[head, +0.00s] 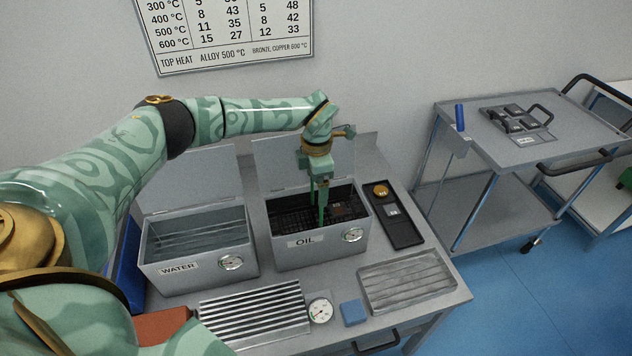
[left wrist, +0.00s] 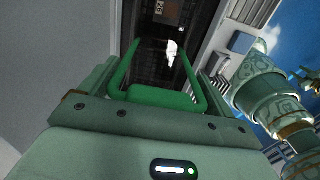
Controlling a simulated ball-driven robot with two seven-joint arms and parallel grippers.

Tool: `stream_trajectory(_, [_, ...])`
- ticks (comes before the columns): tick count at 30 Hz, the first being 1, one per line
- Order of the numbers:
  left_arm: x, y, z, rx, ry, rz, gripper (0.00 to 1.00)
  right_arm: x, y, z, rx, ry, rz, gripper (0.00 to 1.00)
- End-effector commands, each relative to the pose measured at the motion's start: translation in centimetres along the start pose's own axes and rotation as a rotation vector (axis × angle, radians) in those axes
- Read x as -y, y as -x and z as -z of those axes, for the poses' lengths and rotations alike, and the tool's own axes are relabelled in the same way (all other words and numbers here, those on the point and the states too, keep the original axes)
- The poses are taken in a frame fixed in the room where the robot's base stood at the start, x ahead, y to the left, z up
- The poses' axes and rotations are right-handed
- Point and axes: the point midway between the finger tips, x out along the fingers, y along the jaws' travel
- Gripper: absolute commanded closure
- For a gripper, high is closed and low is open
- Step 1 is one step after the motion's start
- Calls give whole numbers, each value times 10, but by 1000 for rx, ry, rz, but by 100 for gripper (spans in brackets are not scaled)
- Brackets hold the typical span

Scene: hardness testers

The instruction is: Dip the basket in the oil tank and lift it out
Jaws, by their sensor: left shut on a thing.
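The grey oil tank (head: 285,256), labelled OIL, stands open on the bench with its lid raised behind it. My left gripper (head: 321,182) points down over the tank and is shut on the green handle (head: 322,212) of the basket. The handle also shows in the left wrist view (left wrist: 160,97), between the jaws. The dark mesh basket (head: 297,216) is down inside the tank, below the rim. How deep it sits in the oil is hard to tell. My right gripper is not in view.
The open water tank (head: 185,268) stands left of the oil tank. In front lie a ribbed rack (head: 252,312), a gauge (head: 320,311), a blue block (head: 354,312) and a grey tray (head: 408,280). A trolley (head: 500,150) stands further right.

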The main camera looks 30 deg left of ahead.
Motion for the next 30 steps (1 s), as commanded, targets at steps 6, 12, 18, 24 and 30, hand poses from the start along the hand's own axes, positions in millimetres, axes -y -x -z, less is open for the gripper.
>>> stream_trajectory(6, [0,2,-1,2,0,0,62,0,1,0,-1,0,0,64])
stream_trajectory(12, [0,-7,-1,1,-1,0,62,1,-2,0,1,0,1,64])
stream_trajectory(18, [0,-15,0,1,-1,-1,62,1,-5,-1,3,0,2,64])
stream_trajectory(24, [0,-15,0,2,0,-1,62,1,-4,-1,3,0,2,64])
stream_trajectory(30, [0,-15,-1,2,0,-1,62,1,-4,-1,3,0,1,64])
